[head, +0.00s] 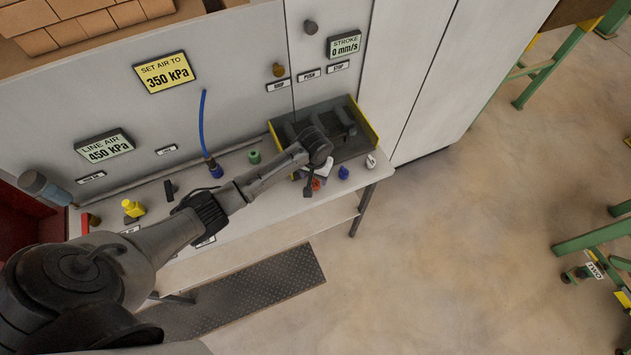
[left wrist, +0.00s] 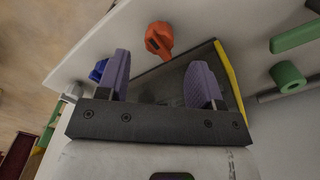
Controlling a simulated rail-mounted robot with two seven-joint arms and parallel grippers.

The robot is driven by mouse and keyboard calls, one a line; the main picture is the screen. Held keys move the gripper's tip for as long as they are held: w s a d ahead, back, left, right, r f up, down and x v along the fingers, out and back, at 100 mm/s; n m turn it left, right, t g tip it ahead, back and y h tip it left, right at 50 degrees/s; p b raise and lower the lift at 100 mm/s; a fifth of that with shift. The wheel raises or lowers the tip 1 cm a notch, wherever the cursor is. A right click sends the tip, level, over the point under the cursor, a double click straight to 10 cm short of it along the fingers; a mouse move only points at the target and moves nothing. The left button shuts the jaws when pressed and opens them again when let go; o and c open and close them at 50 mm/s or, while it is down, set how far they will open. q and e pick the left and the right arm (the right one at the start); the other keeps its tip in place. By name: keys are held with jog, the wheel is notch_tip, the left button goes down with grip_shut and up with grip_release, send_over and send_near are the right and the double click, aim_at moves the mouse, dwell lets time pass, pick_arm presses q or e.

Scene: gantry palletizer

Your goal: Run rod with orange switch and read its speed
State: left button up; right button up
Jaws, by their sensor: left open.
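The orange switch (head: 316,185) is on the bench top near its front edge, partly hidden by my left arm's end in the head view. In the left wrist view the orange switch (left wrist: 158,39) shows whole, beyond the fingertips and roughly between them. My left gripper (left wrist: 160,84) is open and empty, its two purple-grey pads apart from the switch. In the head view the left gripper (head: 309,180) is over the bench front, beside the switch. The speed display (head: 344,45) on the wall panel reads STROKE 0 mm/s. I cannot identify the rod. My right gripper is not in view.
A blue knob (head: 343,172) and a white one (head: 370,161) are right of the switch. A dark yellow-edged tray (head: 367,128) lies behind. A green ring (head: 254,157) and blue hose (head: 203,125) are to the left. Wall signs read 350 kPa (head: 165,73) and 450 kPa (head: 105,146).

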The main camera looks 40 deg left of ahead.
aim_at(315, 183)
pick_arm(q)
jog(key=shift+f, duration=2.4)
